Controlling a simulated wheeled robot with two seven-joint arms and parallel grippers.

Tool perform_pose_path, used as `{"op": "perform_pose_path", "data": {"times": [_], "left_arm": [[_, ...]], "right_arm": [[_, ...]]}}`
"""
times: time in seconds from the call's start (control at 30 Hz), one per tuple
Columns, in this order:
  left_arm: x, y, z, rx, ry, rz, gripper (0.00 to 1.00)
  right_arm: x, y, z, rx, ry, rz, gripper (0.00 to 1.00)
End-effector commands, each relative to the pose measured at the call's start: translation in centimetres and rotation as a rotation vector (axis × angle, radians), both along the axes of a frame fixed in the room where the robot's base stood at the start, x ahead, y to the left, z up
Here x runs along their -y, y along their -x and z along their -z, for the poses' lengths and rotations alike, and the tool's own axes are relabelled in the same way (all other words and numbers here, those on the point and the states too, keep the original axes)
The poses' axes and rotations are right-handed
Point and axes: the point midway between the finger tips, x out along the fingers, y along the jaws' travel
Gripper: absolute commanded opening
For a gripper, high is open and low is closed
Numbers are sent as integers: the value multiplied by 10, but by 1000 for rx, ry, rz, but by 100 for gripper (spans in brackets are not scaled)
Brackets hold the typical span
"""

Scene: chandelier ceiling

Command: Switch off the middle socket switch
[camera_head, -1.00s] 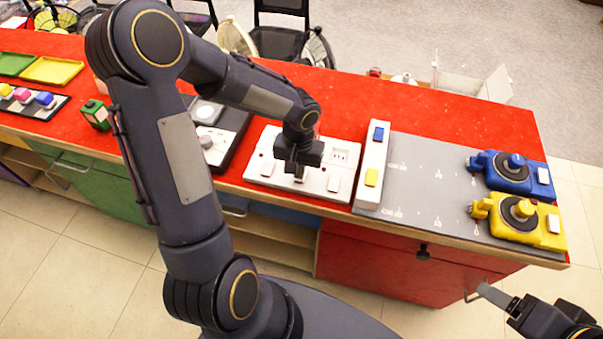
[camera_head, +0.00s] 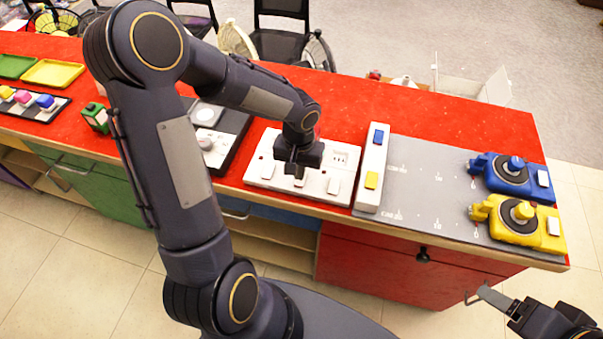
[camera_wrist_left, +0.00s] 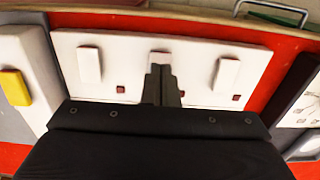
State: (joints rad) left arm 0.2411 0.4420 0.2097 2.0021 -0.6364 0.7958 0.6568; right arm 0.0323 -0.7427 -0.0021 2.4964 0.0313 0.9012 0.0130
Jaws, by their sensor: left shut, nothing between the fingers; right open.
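The white socket panel (camera_head: 345,160) lies on the red counter. It carries three white switches: left (camera_head: 267,170), middle (camera_head: 301,181) and right (camera_head: 334,186) in the head view. My left gripper (camera_head: 297,172) is shut and empty, pointing down over the panel at the middle switch. In the left wrist view the panel (camera_wrist_left: 125,50) appears turned around, and the shut fingertips (camera_wrist_left: 161,74) overlap the lower part of the middle switch (camera_wrist_left: 160,56). I cannot tell whether they touch it. My right gripper (camera_head: 548,322) is open at the lower right, away from the counter, partly cut off.
A white strip (camera_head: 373,160) with blue and yellow buttons stands right of the panel. A grey mat (camera_head: 430,185) holds blue (camera_head: 510,175) and yellow (camera_head: 518,220) joystick units. A dark device (camera_head: 222,135) is on the left. The red counter (camera_head: 420,110) behind is clear.

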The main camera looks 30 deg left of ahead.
Motion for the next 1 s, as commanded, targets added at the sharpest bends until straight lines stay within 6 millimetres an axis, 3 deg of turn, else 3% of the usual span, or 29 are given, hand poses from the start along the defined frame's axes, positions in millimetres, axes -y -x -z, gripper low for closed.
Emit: {"op": "perform_pose_path", "data": {"times": [0.6,1.0], "left_arm": [[0,0,-53,2,0,0,0],[0,0,-55,1,0,-1,0]], "right_arm": [[0,0,-37,0,0,0,73],[0,0,-37,0,0,0,73]]}}
